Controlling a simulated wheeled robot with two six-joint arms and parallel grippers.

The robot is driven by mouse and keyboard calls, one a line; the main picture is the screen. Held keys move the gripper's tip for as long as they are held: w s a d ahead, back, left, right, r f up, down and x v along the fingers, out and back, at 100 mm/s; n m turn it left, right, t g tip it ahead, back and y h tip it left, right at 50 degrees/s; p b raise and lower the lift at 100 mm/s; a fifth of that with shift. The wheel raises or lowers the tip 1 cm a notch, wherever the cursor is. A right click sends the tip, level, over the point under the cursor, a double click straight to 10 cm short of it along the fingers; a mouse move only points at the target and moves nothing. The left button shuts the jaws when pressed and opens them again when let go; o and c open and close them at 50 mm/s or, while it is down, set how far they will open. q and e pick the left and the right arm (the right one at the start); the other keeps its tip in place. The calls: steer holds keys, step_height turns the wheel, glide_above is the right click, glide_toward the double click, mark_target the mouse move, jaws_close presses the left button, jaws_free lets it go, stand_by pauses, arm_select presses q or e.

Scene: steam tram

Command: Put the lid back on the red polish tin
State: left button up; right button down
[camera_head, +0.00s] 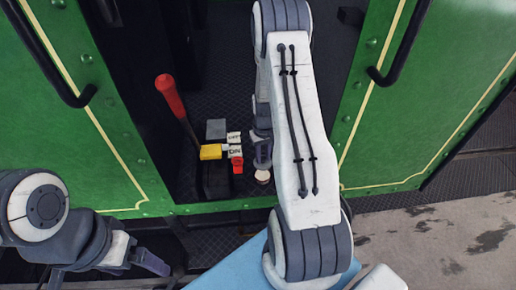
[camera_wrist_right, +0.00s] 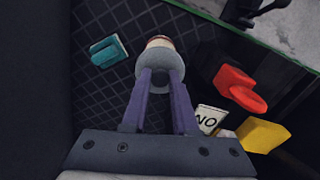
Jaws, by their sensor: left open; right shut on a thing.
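My right gripper (camera_wrist_right: 160,88) is shut on a grey round lid (camera_wrist_right: 150,71), held at the fingertips in the right wrist view. Just beyond the lid shows part of a small round tin (camera_wrist_right: 160,42) with a pale top and a reddish side, mostly hidden by the lid. In the head view the tin (camera_head: 262,175) stands on the dark floor near the doorway edge, just below my right gripper (camera_head: 262,158). I cannot tell whether lid and tin touch. My left gripper (camera_head: 152,265) is open and empty at the lower left, outside the doorway.
Left of the tin are a yellow block (camera_head: 210,152), a red piece (camera_head: 237,163) and white lettered tags (camera_head: 235,150). A red-handled lever (camera_head: 170,95) rises behind them. A teal object (camera_wrist_right: 108,50) lies on the floor. Green panels (camera_head: 400,110) flank the doorway.

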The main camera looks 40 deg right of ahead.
steer(key=shift+f+b, duration=2.3)
steer(key=shift+f, duration=0.85)
steer(key=shift+s+f, duration=0.1)
steer(key=shift+f, duration=0.05)
steer(key=shift+c, duration=0.6)
jaws_free()
steer(key=shift+r+p, duration=2.5)
steer(key=shift+r, duration=1.05)
